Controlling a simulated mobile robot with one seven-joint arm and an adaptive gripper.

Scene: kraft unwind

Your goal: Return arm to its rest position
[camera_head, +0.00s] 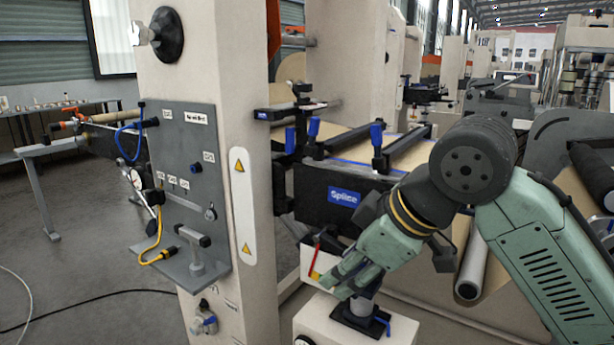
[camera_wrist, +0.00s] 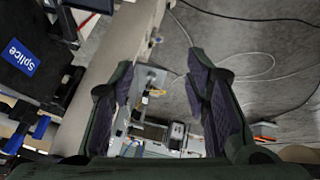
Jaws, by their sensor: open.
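My arm is green with dark joints and enters from the right in the head view. It bends at a dark joint and reaches left and down in front of the black splice unit (camera_head: 335,207). My gripper (camera_head: 333,279) is above a pale box-shaped stand (camera_head: 345,328). In the wrist view my gripper (camera_wrist: 160,75) has its two dark-padded fingers spread wide, with nothing between them. The splice unit (camera_wrist: 30,62) shows at the left there. I cannot tell from the head view whether the gripper touches anything.
A cream column (camera_head: 180,65) stands left of the gripper. It carries a grey panel (camera_head: 185,150) with a shelf, gauge and yellow and blue hoses. Kraft paper (camera_head: 420,155) and rollers lie behind my arm. Open grey floor (camera_head: 80,240) is at the left, crossed by cables.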

